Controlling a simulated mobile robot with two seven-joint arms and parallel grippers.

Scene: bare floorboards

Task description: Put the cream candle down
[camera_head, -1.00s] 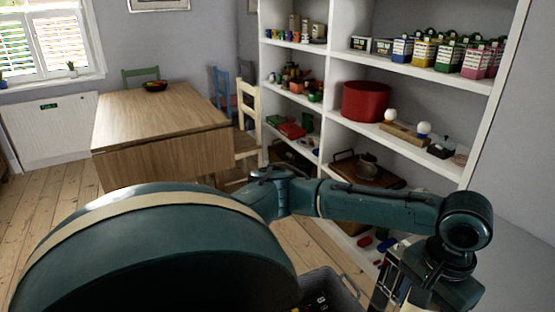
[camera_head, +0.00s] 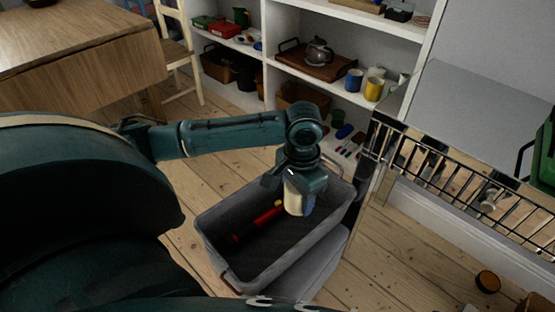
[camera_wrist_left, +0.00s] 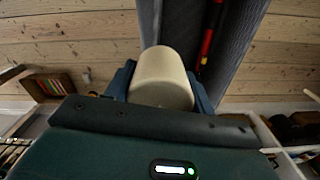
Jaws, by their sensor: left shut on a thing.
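The cream candle (camera_head: 293,190) is held in my left gripper (camera_head: 300,201), above the far right part of a grey crate (camera_head: 302,252). In the left wrist view the candle (camera_wrist_left: 162,80) is a smooth, pale, rounded block between the two blue-green fingers, which are shut on it. Part of the candle is hidden by the fingers and the wrist. My right gripper does not show.
A red and yellow tool (camera_head: 262,220) lies in the crate. A white shelf unit (camera_head: 268,85) stands behind, with mugs and a teapot. A wire rack (camera_head: 450,175) is at the right. A wooden table (camera_head: 70,55) is at the left.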

